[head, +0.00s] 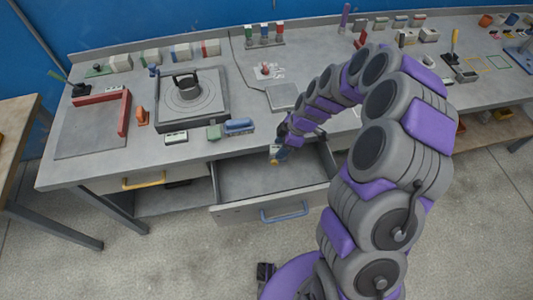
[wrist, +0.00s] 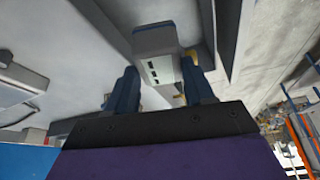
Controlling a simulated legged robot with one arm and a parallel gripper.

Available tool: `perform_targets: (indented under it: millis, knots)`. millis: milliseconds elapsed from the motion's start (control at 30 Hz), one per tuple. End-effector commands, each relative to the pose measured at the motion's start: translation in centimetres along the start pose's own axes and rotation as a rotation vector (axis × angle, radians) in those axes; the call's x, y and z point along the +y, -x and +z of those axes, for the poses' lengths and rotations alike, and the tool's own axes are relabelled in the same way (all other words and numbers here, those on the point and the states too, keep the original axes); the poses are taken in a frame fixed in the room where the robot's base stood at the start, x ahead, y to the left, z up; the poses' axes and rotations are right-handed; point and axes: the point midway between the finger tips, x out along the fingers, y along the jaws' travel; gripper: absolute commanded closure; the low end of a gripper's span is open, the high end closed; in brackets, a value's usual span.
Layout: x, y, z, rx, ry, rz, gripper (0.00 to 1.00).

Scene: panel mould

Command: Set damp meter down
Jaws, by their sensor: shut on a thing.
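My gripper (wrist: 160,88) is shut on a pale grey boxy device with small dark slots, apparently the damp meter (wrist: 158,68). It sits between the two blue fingers in the wrist view. In the head view my gripper (head: 281,150) hangs over the open drawer (head: 240,182), near the bench's front edge. The held device is small there and partly hidden by the gripper, with a yellow bit at its lower end. I cannot tell whether it touches the drawer floor.
The drawer has a blue handle (head: 284,214) and its visible floor looks bare. On the bench (head: 215,160) above stand a turntable with a dark pot (head: 187,85), a blue-handled block (head: 238,126), a green block (head: 214,131) and a small display box (head: 176,138).

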Motion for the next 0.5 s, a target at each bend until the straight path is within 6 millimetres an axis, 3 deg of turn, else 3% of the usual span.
perform_targets:
  millis: [133, 333, 500]
  knots:
    - [-0.4, -1.3, 0.1, 0.002, 0.138, -0.056, 1.0]
    - [-0.8, -2.9, 0.9, 0.009, 0.203, -0.084, 1.0]
    - [-0.8, -6.5, 2.3, 0.006, 0.202, -0.085, 1.0]
